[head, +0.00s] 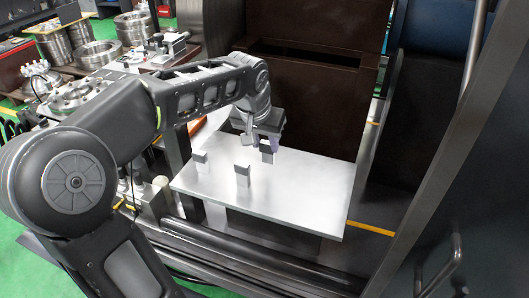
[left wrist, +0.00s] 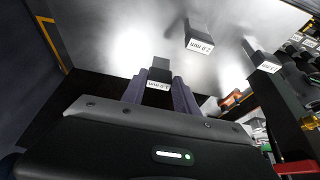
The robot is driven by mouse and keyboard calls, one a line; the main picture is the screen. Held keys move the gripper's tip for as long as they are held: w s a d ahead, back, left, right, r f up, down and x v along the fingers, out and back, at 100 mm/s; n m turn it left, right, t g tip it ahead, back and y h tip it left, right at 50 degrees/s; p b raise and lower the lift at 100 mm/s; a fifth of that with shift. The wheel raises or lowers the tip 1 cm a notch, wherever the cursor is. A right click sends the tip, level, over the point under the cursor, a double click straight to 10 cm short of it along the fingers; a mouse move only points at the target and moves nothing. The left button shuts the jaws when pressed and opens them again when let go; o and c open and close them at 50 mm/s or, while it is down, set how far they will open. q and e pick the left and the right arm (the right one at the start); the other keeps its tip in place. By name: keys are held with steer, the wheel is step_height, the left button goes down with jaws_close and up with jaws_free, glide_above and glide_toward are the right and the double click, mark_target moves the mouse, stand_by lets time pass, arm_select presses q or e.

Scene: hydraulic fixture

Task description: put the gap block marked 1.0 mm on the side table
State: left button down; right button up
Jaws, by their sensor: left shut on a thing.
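Two similar blocks stand upright on the table: a middle one (head: 243,174), and a left one (head: 200,162). My right gripper is not in view.
The front and right of the table top are clear. A dark brown cabinet (head: 305,75) rises behind the table. A workbench with metal rings (head: 80,97) is at the left. A dark frame post (head: 450,160) stands at the right.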

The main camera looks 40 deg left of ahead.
mark_target(267, 161)
arm_select(q)
step_height(267, 161, down, 4)
steer(key=shift+r, duration=0.2)
steer(key=shift+f, duration=0.2)
steer(key=c, duration=0.9)
jaws_free()
steer(key=shift+r, duration=0.1)
steer(key=shift+c, duration=0.2)
steer(key=shift+r, duration=0.3)
steer(key=v, duration=1.1)
steer(key=shift+s+r, duration=0.15)
steer(key=shift+r, duration=0.2)
